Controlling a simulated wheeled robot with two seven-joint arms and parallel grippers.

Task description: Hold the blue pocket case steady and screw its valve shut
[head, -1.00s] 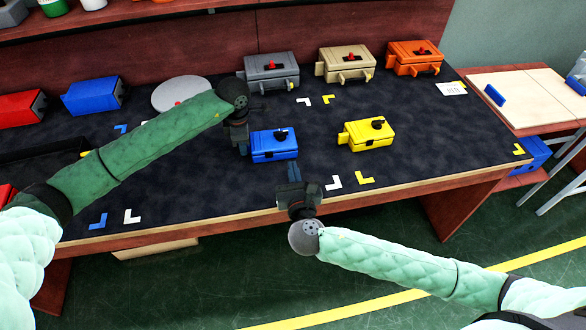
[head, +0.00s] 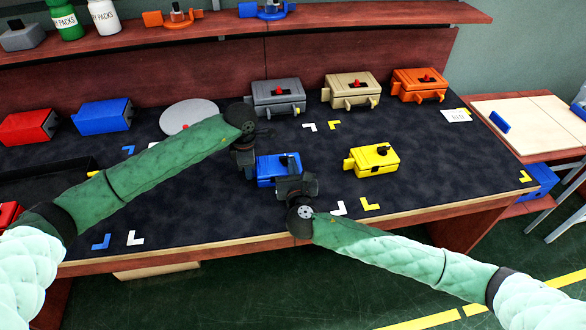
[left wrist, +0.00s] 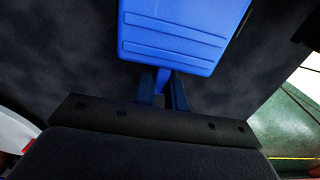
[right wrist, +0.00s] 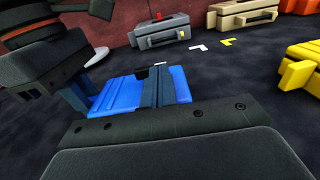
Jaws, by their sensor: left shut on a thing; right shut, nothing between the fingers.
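The blue pocket case (head: 267,178) lies flat on the dark mat near the table's front edge, partly hidden by my right gripper. My left gripper (head: 252,172) is at its left side, shut on the case's narrow blue tab, which shows between the fingers in the left wrist view (left wrist: 163,80). My right gripper (head: 293,172) is over the case's right half, shut and empty. In the right wrist view, its fingers (right wrist: 158,75) stand in front of the blue case (right wrist: 115,95). The black valve is mostly hidden behind them; I cannot tell whether they touch it.
A yellow case (head: 372,161) sits to the right. Grey (head: 278,97), tan (head: 352,90) and orange (head: 419,85) cases stand along the back. Another blue case (head: 105,115) and a red case (head: 27,127) are at the left. The mat between the blue and yellow cases is clear.

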